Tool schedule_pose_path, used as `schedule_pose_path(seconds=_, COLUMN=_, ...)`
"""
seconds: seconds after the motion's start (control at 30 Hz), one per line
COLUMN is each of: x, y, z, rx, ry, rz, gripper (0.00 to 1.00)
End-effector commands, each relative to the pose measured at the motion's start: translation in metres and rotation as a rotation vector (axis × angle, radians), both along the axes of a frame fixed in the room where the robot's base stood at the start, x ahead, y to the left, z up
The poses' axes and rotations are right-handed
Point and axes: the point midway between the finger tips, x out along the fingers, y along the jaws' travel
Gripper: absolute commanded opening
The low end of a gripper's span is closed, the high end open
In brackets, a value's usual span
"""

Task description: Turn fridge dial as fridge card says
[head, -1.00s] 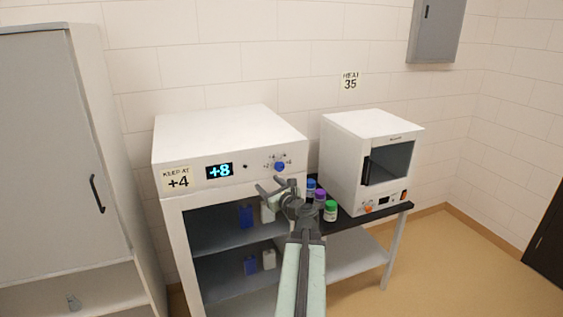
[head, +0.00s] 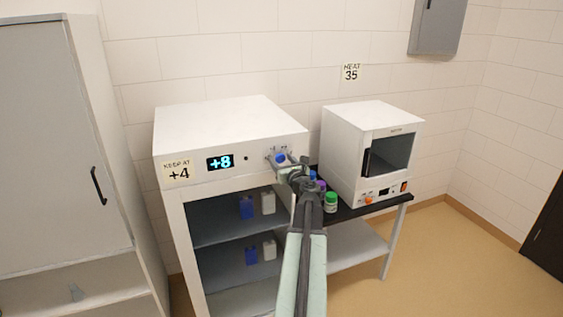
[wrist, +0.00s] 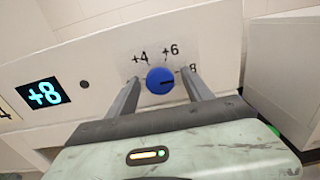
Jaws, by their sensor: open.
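The fridge (head: 230,130) is a white cabinet with open shelves below. Its card (head: 177,170) reads "KEEP AT +4". Its display (head: 220,162) reads +8, and it also shows in the wrist view (wrist: 44,93). The blue fridge dial (wrist: 160,80) has marks +4 and +6 above it and an 8 at its right; its pointer mark is toward the 8. My gripper (wrist: 158,84) is open, with one finger on each side of the dial. In the head view my gripper (head: 287,163) partly covers the dial (head: 280,158). I cannot tell whether the fingers touch it.
A white heater box (head: 345,150) stands on a black-topped table at the right, under a "HEAT 35" card (head: 351,72). Capped bottles, including a green-capped one (head: 331,203), stand close to my arm. A grey cabinet (head: 60,150) is at the left.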

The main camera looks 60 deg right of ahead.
Motion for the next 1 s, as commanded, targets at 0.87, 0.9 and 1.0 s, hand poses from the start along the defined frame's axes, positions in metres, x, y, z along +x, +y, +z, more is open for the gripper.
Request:
schedule_pose_path(seconds=0.87, x=-0.0002, y=0.0011, z=0.0, rx=-0.134, ry=0.099, rz=0.002, gripper=0.0)
schedule_pose_path(seconds=0.9, x=-0.0001, y=0.0011, z=0.0, rx=-0.16, ry=0.118, rz=0.002, gripper=0.0)
schedule_pose_path(seconds=1.0, x=-0.0001, y=0.0011, z=0.0001, rx=-0.232, ry=0.171, rz=0.002, gripper=0.0)
